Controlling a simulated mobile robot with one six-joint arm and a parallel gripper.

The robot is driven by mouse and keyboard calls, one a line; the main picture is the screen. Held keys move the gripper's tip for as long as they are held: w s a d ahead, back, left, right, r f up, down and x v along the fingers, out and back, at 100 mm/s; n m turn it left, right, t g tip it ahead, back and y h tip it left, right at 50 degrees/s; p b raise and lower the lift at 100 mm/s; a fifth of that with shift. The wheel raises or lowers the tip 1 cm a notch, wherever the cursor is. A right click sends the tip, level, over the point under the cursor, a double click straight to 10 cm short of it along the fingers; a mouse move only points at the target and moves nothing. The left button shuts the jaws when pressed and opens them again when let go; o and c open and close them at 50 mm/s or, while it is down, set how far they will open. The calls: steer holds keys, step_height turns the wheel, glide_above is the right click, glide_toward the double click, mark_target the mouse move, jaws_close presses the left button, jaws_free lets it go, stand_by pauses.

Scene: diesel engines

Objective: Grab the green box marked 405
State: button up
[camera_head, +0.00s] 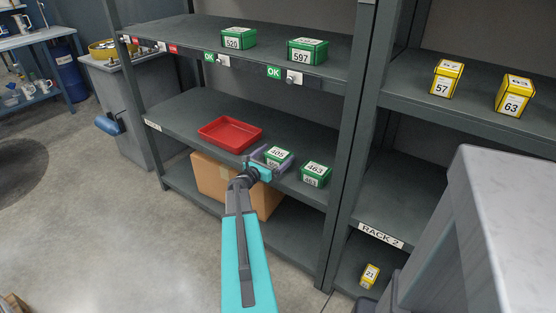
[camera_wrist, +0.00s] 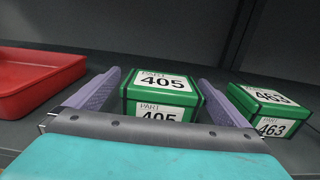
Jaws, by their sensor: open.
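The green box marked 405 (camera_head: 278,155) sits on the middle shelf of the left rack, with white labels on its top and front. In the wrist view the same box (camera_wrist: 160,98) lies between the two purple fingers of my gripper (camera_wrist: 158,92). My gripper (camera_head: 268,160) is open, with one finger on each side of the box. A gap shows beside the left finger; the right finger is very close to the box, and I cannot tell whether it touches. The lower front of the box is hidden by my gripper.
A green box marked 463 (camera_head: 315,173) stands just right of the gripper, near the right finger. A red tray (camera_head: 230,133) lies to the left. The upper shelf (camera_head: 265,45) carries green boxes 520 (camera_head: 238,38) and 597 (camera_head: 307,50). A rack post (camera_head: 350,140) stands at right.

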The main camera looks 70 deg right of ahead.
stand_by(0.3)
steer(key=shift+x, duration=2.6)
steer(key=shift+s+r, duration=0.15)
steer(key=c, duration=1.3)
steer(key=shift+r, duration=0.15)
steer(key=shift+c, duration=0.2)
steer(key=shift+r+p, duration=0.45)
steer(key=shift+r, duration=4.45)
